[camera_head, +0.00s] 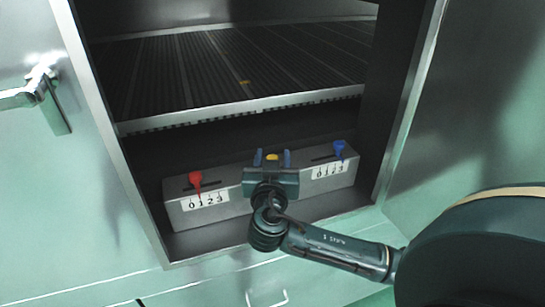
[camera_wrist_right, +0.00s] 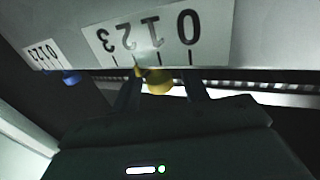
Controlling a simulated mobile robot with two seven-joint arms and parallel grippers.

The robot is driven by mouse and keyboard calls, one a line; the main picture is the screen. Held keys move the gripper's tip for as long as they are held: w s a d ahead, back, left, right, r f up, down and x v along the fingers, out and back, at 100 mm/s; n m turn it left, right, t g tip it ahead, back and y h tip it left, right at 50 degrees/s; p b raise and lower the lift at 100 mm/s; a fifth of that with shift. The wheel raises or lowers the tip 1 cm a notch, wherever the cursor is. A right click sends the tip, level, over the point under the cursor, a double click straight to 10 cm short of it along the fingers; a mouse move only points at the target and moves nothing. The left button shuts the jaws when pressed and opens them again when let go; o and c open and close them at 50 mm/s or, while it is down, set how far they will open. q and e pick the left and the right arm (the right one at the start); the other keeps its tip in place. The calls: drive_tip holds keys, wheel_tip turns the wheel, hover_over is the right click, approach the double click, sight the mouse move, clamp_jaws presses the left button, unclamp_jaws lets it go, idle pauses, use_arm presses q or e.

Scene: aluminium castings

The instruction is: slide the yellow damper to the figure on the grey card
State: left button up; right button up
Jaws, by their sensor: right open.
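The yellow damper (camera_head: 272,157) shows as a small yellow knob between the fingers of my right gripper (camera_head: 272,160). In the right wrist view the yellow knob (camera_wrist_right: 160,82) sits below an upside-down scale (camera_wrist_right: 160,32) marked 0 to 3, near the 1 and 2; its exact mark is unclear. The right gripper (camera_wrist_right: 160,90) is open, one finger on each side of the knob, with gaps visible. In the head view the gripper hides this scale. I cannot see a grey card or my left gripper.
A red damper (camera_head: 195,180) and a blue damper (camera_head: 339,148) flank the gripper on the grey panel (camera_head: 235,213), each with a number scale. A dark ribbed rack (camera_head: 200,75) lies above, with a small orange piece (camera_head: 244,82) on it. The metal opening's frame (camera_head: 110,150) surrounds them.

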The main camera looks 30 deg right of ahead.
clamp_jaws()
idle(0.5)
drive_tip(key=shift+f, duration=0.1)
